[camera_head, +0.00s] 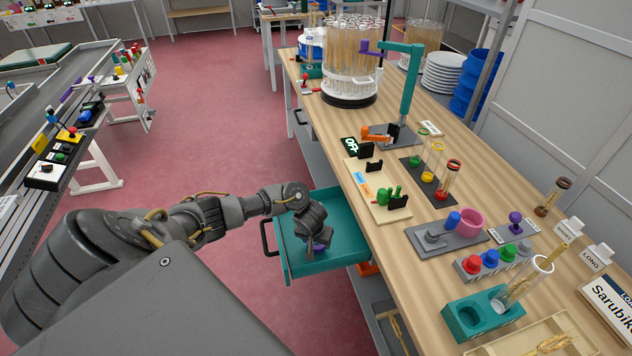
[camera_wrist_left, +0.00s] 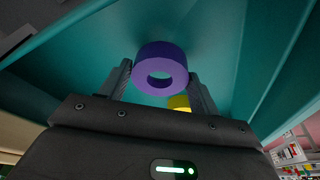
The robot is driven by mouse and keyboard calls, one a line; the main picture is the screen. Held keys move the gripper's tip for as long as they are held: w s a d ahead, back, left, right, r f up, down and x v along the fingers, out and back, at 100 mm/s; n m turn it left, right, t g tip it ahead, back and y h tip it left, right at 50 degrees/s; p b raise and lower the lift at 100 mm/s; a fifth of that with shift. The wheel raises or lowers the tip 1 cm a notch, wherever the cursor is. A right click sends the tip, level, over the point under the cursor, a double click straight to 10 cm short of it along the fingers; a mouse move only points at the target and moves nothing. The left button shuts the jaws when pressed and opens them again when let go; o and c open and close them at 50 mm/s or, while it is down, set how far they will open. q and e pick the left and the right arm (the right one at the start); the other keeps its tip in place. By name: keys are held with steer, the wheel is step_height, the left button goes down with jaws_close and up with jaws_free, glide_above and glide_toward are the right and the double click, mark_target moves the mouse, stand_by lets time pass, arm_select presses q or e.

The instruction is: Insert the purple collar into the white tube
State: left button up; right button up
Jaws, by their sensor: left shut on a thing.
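The purple collar (camera_wrist_left: 160,68) is a thick ring between the two fingers of my left gripper (camera_wrist_left: 160,85) in the left wrist view. The left gripper (camera_head: 317,241) is shut on it, inside the open teal drawer (camera_head: 345,242). A bit of the purple collar (camera_head: 319,248) shows below the fingers in the head view. A clear tube with a white rim (camera_head: 543,264) leans in a teal block (camera_head: 484,314) on the table, far to the right of the gripper; I take it as the white tube. My right gripper is not in view.
A yellow piece (camera_wrist_left: 179,102) lies in the drawer beside the collar. The wooden table (camera_head: 405,255) edge rises right of the drawer.

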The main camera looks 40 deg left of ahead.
arm_select(q)
steer(key=s+d+r+p, duration=0.8)
steer(key=s+r+p, duration=0.1)
steer(key=s+r, duration=0.3)
steer(key=w+d+r+m+h+b, duration=0.1)
steer(key=w+d+r+m+b, duration=0.2)
steer(key=w+d+r+m, duration=0.55)
step_height(320, 180, up, 14)
steer(key=s+m+h+b, duration=0.1)
steer(key=s+b, duration=0.1)
steer(key=b, duration=0.1)
steer(key=shift+s+d+m+h, duration=0.15)
steer(key=shift+s+m+h, duration=0.15)
steer(key=shift+s+m, duration=0.1)
